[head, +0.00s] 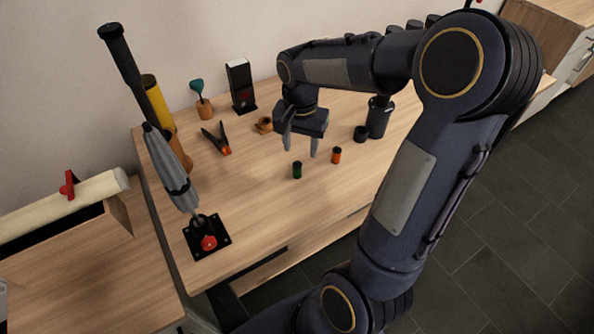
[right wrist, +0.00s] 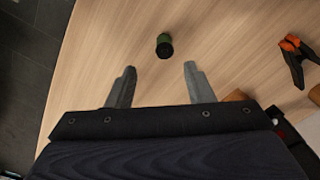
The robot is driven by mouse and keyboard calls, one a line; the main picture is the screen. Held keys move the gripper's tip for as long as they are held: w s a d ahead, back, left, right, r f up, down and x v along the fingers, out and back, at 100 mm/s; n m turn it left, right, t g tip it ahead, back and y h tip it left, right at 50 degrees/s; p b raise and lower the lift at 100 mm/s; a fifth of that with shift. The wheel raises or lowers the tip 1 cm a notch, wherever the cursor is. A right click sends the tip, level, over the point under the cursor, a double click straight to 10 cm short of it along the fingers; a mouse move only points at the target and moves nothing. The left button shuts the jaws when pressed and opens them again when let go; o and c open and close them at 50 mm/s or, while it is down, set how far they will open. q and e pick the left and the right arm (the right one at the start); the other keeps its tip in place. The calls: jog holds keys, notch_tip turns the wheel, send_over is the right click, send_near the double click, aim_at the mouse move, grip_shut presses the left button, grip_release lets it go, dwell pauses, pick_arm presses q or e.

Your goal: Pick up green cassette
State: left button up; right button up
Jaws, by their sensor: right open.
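The green cassette (head: 297,170) is a small dark cylinder with a green side, standing upright on the wooden table (head: 265,205). In the right wrist view the green cassette (right wrist: 164,46) lies beyond the fingertips, roughly between their lines and a little left of the right finger. My right gripper (head: 300,149) is open and empty above the table, pointing down, just behind the cassette. Its two grey fingers also show in the right wrist view (right wrist: 159,80), apart from the cassette. My left gripper is not in view.
An orange cassette (head: 336,155) stands right of the green one. The table front is clear.

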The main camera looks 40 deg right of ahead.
aim_at(297, 163)
jog(key=f, duration=0.5)
jog(key=shift+w+a+f, duration=0.2)
jog(key=shift+a+f, duration=0.1)
jog(key=shift+f, duration=0.05)
grip_shut()
jog(key=shift+r, duration=0.1)
